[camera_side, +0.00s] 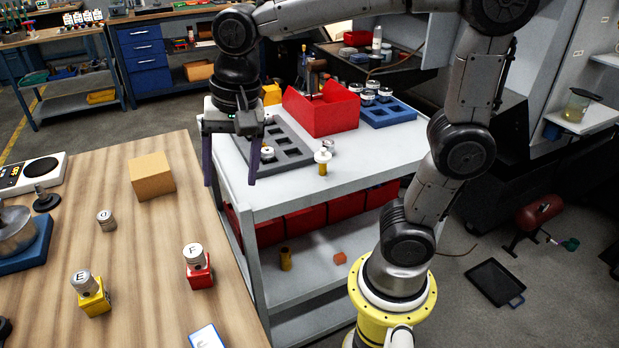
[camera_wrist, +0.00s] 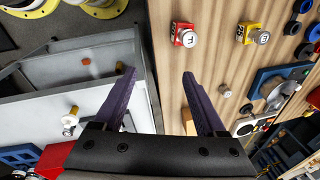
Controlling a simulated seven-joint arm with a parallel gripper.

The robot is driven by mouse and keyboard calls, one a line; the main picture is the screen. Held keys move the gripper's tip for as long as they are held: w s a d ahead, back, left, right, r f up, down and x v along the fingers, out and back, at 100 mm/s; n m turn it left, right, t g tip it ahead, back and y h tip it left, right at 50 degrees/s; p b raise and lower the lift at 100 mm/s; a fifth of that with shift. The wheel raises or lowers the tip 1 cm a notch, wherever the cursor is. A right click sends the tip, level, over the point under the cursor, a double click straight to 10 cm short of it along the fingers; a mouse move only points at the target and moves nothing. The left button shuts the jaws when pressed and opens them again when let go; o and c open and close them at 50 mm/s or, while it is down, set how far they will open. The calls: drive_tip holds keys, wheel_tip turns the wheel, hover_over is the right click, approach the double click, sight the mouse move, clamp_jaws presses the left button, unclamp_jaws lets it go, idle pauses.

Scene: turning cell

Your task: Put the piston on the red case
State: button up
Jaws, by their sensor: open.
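My gripper (camera_side: 231,182) is open and empty, its two purple fingers hanging above the gap between the wooden table and the grey cart; both fingers also show in the wrist view (camera_wrist: 158,74). A small red case (camera_side: 200,279) stands on the wooden table, with a silver, white-topped piston (camera_side: 194,254) marked F on it. Case (camera_wrist: 176,29) and piston (camera_wrist: 188,39) show at the top of the wrist view. A second piston (camera_side: 82,281), marked E, sits on a yellow case (camera_side: 95,301). A third, ringed piston (camera_side: 106,221) stands alone on the table.
A cardboard-coloured block (camera_side: 152,177) and a scale (camera_side: 30,172) are on the wooden table (camera_side: 140,240). The cart holds a large red bin (camera_side: 322,115), a grey tray (camera_side: 290,148), a blue tray (camera_side: 400,113) and a white-topped brass part (camera_side: 323,163). The table's middle has free room.

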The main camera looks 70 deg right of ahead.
drive_tip(key=s+d+f+n+t, duration=0.1)
drive_tip(key=s+d+n, duration=0.1)
drive_tip(key=s+n, duration=0.3)
drive_tip(key=s+d+f+n+t, duration=0.2)
drive_tip(key=s+d+n, duration=0.1)
drive_tip(key=s+n, duration=0.3)
drive_tip(key=shift+s+d, duration=0.35)
drive_tip(key=shift+s, duration=0.25)
